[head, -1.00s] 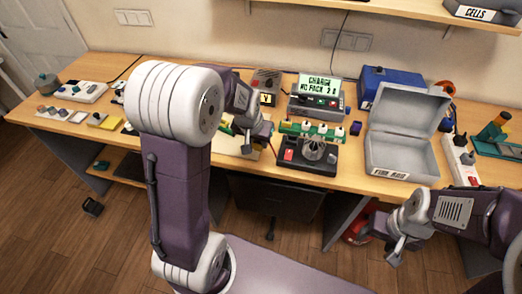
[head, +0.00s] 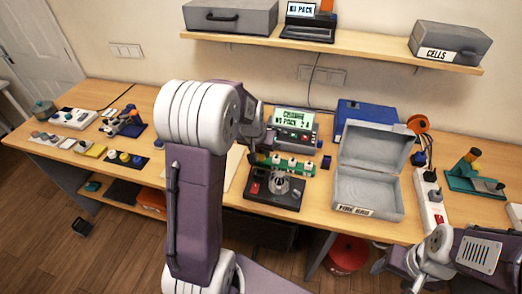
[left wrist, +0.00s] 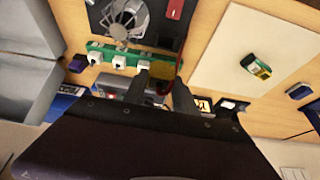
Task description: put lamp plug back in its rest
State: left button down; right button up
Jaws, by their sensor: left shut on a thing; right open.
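My left gripper (head: 264,142) is above the bench near the left end of a green strip with white sockets (head: 285,165), partly hidden by my arm. In the left wrist view my left gripper (left wrist: 163,90) is shut on a small yellowish piece (left wrist: 160,73), with a red wire close by. I cannot tell whether this piece is the lamp plug, and I cannot make out its rest. The green strip (left wrist: 118,58) lies beside the fingers in that view. My right gripper (head: 398,266) is open and empty, low in front of the bench at the right.
A black board with a fan (head: 279,186) lies in front of the strip. An open grey case (head: 367,188) stands to its right, and a white power strip (head: 431,205) lies further right. A charger with a green screen (head: 291,118) stands behind. A pale mat (left wrist: 232,50) holds a small green-yellow item (left wrist: 257,67).

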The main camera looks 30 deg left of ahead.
pick_arm(q)
jog(key=shift+a+f+b, duration=0.1)
jog(key=shift+f+b, duration=0.45)
notch_tip(320, 180, down, 4)
jog(key=b, duration=0.3)
jog(key=shift+f, duration=0.25)
jog(key=shift+f+b, duration=0.15)
jog(key=shift+b, duration=0.2)
jog(key=shift+p, duration=0.3)
dwell(0.4)
jog(key=shift+f, duration=0.1)
jog(key=shift+f+b, duration=0.35)
jog(key=shift+b, duration=0.05)
jog(key=shift+s+f+b, duration=0.1)
jog(key=shift+f+b, duration=0.65)
jog(key=shift+f, duration=0.15)
